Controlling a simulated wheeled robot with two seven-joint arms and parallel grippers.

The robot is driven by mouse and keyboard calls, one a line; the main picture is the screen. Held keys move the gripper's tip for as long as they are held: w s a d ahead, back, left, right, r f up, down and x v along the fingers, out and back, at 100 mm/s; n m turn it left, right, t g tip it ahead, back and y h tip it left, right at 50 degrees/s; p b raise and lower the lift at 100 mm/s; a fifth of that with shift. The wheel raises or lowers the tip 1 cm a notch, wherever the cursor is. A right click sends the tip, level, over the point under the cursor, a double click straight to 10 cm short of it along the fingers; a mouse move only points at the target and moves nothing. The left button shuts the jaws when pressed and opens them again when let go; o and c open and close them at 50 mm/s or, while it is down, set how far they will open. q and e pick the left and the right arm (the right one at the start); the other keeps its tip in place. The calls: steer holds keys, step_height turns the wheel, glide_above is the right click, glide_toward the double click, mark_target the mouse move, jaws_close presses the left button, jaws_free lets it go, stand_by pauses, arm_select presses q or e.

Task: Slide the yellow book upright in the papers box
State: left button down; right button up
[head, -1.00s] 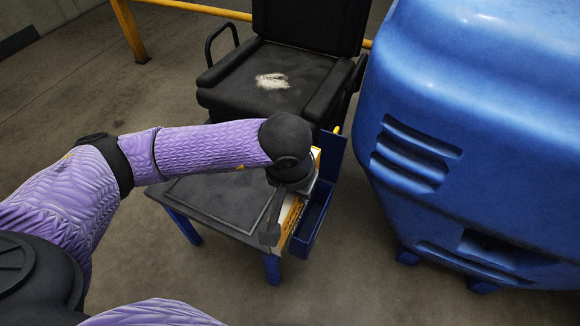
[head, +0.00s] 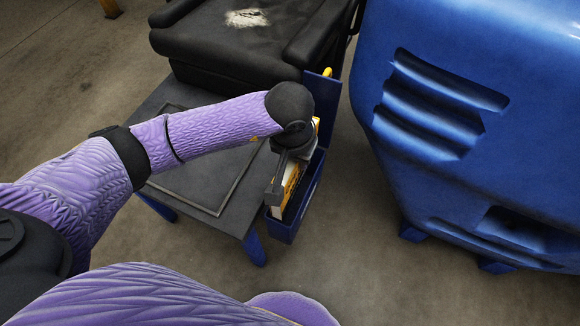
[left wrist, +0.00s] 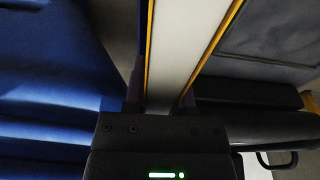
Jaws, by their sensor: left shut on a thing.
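The yellow book (head: 292,186) has yellow covers and white page edges. My left gripper (head: 283,172) is shut on it at the right edge of the table. In the left wrist view, the book (left wrist: 186,45) stands edge-on between the fingers (left wrist: 160,103), pale pages between two yellow cover edges. The papers box (head: 313,186) is a narrow, open blue box along the table's right side. The book is upright, lined up with the box's length at its opening. My gripper hides part of both, and I cannot tell how deep the book sits. My right gripper is out of view.
The dark table (head: 190,175) with blue legs is left of the box. A black padded chair (head: 245,45) stands behind it. A large blue cabinet (head: 450,130) is on the right, with bare floor between. A small yellow item (head: 327,72) shows at the box's far end.

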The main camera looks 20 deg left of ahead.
arm_select(q)
steer(key=f+b, duration=0.1)
steer(key=f, duration=0.1)
steer(key=f+b, duration=0.1)
steer(key=f, duration=0.1)
steer(key=f+b, duration=0.2)
steer(key=shift+w, duration=0.35)
steer(key=shift+f+b, duration=0.55)
steer(key=shift+f, duration=0.1)
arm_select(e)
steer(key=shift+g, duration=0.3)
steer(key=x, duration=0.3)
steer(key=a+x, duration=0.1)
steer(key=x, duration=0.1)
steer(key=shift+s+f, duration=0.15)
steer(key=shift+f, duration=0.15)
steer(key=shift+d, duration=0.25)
arm_select(q)
steer(key=shift+c, duration=1.8)
jaws_free()
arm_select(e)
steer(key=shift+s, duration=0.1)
arm_select(q)
steer(key=shift+r, duration=0.1)
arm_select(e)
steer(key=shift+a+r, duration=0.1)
